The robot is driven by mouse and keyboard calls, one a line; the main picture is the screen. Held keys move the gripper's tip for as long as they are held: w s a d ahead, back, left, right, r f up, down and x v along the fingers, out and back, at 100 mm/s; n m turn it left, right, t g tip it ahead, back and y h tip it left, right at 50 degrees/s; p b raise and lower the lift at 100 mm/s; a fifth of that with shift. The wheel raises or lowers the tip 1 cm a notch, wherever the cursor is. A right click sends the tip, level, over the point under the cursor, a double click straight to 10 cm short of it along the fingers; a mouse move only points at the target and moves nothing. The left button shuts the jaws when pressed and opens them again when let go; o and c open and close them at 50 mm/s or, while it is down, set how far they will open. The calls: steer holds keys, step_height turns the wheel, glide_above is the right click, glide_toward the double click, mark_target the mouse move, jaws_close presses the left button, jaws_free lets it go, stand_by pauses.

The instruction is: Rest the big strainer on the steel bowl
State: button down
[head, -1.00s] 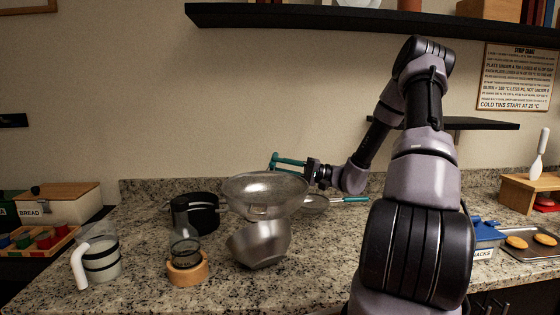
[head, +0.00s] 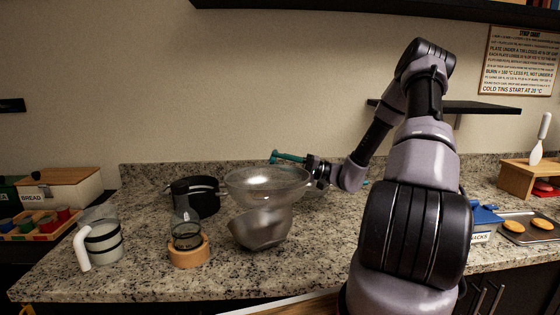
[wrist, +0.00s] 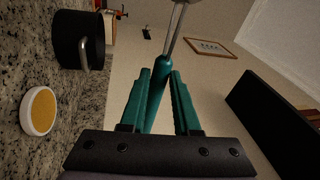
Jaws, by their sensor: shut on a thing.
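The big strainer (head: 268,183), a wide mesh bowl, is held level over the steel bowl (head: 258,232) in the head view. The steel bowl stands on the counter, looks tilted and is blurred. The strainer's underside overlaps the bowl's top; I cannot tell whether they touch. My gripper (head: 288,157) is behind the strainer, teal fingers pointing left. In the wrist view my gripper (wrist: 158,82) is shut on the strainer's teal handle (wrist: 156,103), and its metal rods (wrist: 177,30) run out of the top of the picture.
A black pot (head: 203,197) stands behind left. A glass jar in a wooden ring (head: 190,252) stands close left of the bowl, and a white-handled jug (head: 103,243) farther left. A round yellow-topped dish (wrist: 40,110) shows in the wrist view. A wall shelf (head: 455,107) hangs right.

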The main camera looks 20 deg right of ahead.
step_height(320, 180, down, 9)
stand_by(0.9)
steer(key=c, duration=0.6)
jaws_free()
steer(key=shift+v, duration=3.75)
